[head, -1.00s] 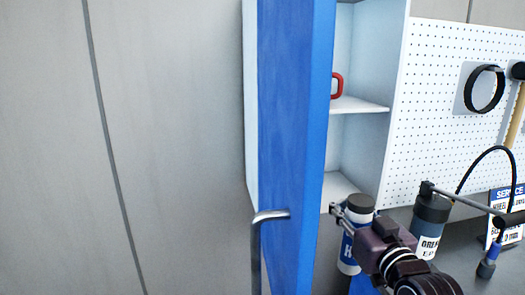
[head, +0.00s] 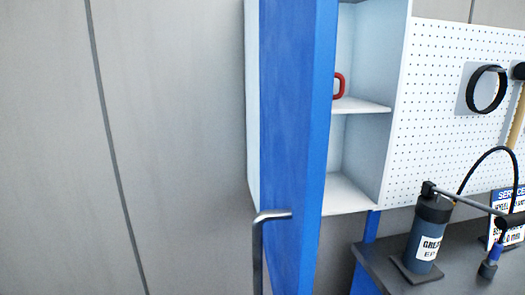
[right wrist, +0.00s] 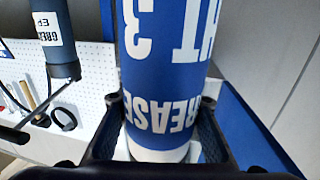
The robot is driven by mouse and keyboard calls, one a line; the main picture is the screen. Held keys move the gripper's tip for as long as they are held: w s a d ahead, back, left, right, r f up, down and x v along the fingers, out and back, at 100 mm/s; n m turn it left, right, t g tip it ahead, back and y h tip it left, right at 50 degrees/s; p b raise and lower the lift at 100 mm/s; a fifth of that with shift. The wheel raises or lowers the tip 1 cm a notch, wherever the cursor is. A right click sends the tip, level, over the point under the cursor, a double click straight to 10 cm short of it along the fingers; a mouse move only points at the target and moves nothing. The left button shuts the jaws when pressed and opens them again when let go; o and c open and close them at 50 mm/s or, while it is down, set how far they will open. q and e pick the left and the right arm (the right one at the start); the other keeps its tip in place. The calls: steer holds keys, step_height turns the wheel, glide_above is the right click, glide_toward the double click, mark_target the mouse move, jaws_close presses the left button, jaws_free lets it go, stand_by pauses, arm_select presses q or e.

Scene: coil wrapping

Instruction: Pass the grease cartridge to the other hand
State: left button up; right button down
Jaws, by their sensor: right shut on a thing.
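The grease cartridge (right wrist: 165,60) fills the middle of the right wrist view. It is blue with white lettering that reads upside down, and a white band shows at its lower end. My right gripper (right wrist: 162,112) is shut on it, with one dark finger on each side of the cartridge. The cartridge's far end runs out of the top of that picture. In the head view neither the cartridge nor my right gripper shows. My left gripper is in neither view.
The open blue cabinet door (head: 290,150) with its metal handle (head: 266,230) stands in front of white shelves (head: 350,190). A dark grease pump (head: 428,235) stands on the grey bench (head: 390,262) at right. A pegboard (head: 440,110) with tools hangs behind. A grey wall (head: 170,150) fills the left.

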steer(key=shift+s+f, duration=0.2)
steer(key=shift+s, duration=0.9)
steer(key=a+r+n+g+y, duration=0.2)
steer(key=a+n+g+y, duration=0.7)
steer(key=a+n+y, duration=0.3)
steer(key=a+y, duration=0.3)
steer(key=a, duration=0.2)
steer(key=shift+g+y, duration=0.3)
steer(key=shift+g, duration=0.1)
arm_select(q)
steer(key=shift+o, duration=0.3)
arm_select(e)
steer(key=shift+f, duration=0.1)
